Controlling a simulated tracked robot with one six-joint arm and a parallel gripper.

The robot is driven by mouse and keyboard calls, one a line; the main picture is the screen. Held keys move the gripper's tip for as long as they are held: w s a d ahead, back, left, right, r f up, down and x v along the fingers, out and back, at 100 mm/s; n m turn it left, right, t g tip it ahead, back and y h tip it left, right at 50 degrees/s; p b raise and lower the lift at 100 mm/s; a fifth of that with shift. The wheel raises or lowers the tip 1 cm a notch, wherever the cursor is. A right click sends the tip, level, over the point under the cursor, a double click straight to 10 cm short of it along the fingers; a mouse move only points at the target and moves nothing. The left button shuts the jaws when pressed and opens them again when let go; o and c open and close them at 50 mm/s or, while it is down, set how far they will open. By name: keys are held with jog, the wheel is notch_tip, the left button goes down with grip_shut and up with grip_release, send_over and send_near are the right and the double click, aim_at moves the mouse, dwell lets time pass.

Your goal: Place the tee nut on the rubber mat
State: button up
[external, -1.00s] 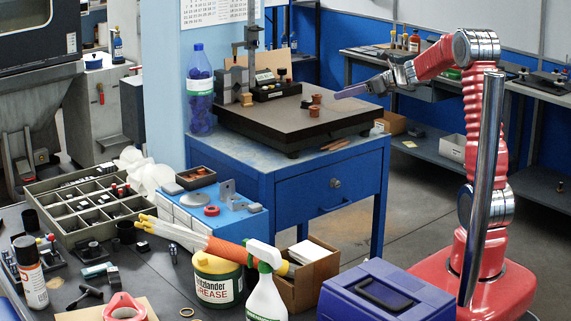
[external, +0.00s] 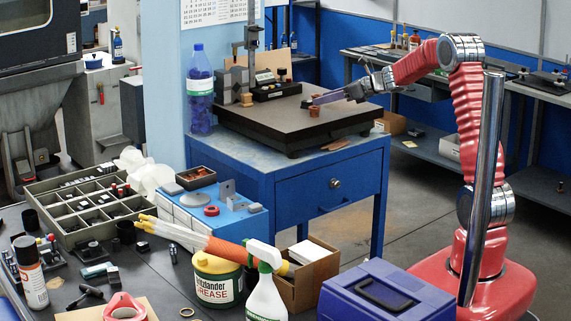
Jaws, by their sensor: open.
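My gripper (external: 318,99) is open, its long fingers pointing left, low over the dark surface plate (external: 270,127) on the blue cabinet. It is close to a small copper-brown piece (external: 314,112) on the plate; I cannot tell whether they touch. A second brown piece behind the fingers is mostly hidden now. I cannot tell which small part is the tee nut, and I cannot pick out the rubber mat with certainty in this view.
A height gauge (external: 250,50) and a black block with knobs (external: 275,88) stand at the plate's back left. A blue-capped bottle (external: 199,90) stands left of the plate. The plate's front is clear. A sorting tray (external: 85,205) and a spray bottle (external: 265,290) are in the foreground.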

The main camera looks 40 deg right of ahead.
aim_at(311, 102)
jog(key=shift+w+f, duration=0.1)
jog(key=shift+w, duration=0.05)
jog(key=shift+a, duration=0.1)
jog(key=shift+x, duration=2.75)
jog(key=shift+c, duration=0.3)
grip_shut()
notch_tip(311, 102, up, 10)
